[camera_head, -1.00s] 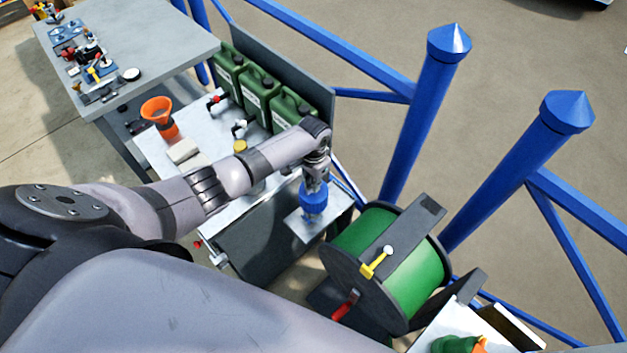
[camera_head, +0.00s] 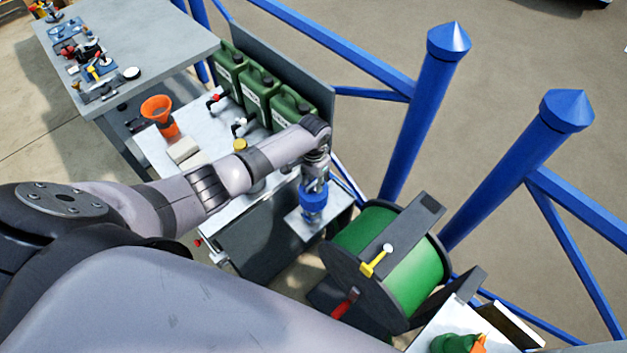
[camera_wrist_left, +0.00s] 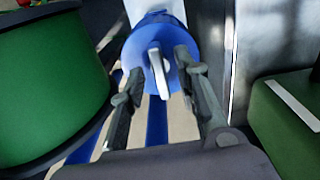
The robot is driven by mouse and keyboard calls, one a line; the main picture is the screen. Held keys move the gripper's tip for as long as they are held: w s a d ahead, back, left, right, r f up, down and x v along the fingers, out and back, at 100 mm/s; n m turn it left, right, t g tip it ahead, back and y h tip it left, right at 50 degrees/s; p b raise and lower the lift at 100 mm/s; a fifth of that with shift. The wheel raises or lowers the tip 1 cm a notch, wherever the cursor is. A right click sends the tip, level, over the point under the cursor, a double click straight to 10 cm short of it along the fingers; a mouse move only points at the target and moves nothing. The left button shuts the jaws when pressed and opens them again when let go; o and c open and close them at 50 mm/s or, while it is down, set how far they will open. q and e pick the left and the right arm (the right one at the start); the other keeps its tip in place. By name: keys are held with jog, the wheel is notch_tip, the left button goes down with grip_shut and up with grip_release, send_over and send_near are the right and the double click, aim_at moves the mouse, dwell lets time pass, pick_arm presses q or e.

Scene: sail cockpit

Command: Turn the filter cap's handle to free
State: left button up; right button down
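The blue filter cap (camera_wrist_left: 150,35) is in the upper middle of the left wrist view. Its pale upright handle (camera_wrist_left: 159,72) stands out from the cap's face. My left gripper (camera_wrist_left: 158,72) is open, with one finger on each side of the handle. Gaps show between the fingers and the handle; I cannot tell the exact depth. In the head view the blue filter cap (camera_head: 313,203) is above a small pale plate, with my left gripper (camera_head: 315,180) just over it, hiding the handle. My right gripper is not in view.
A reel with green line (camera_head: 385,260) stands close to the right of the cap. Green canisters (camera_head: 262,95) line the back of the bench. An orange funnel (camera_head: 158,112) is farther left. Blue posts (camera_head: 415,120) rise behind.

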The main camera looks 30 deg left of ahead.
aim_at(313, 183)
pick_arm(q)
jog(key=shift+r, duration=0.15)
notch_tip(313, 183, up, 12)
dwell(0.4)
dwell(0.3)
